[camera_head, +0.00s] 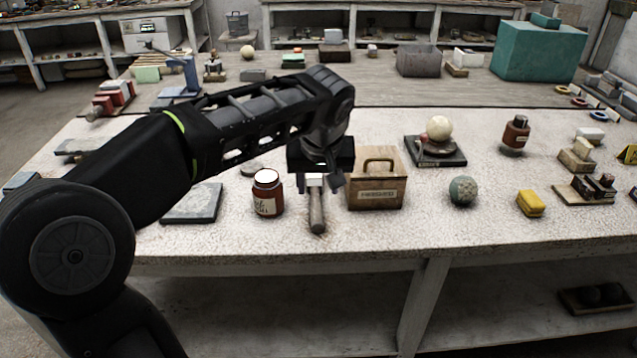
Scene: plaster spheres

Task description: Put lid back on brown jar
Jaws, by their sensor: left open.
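A brown jar (268,197) with a pale label stands upright near the front of the table, left of centre. Its top looks white; I cannot tell whether that is its open mouth or contents. A small flat grey disc (250,169) lies on the table just behind and left of the jar; it may be the lid. My left gripper (322,184) points down, to the right of the jar and apart from it. It is open, and its fingers are partly hard to make out against the dark wrist. My right gripper is not in view.
A grey-brown rod-like tool (317,215) lies below my left gripper. A wooden box with a handle (376,190) stands just right of it. A flat grey slab (192,204) lies left of the jar.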

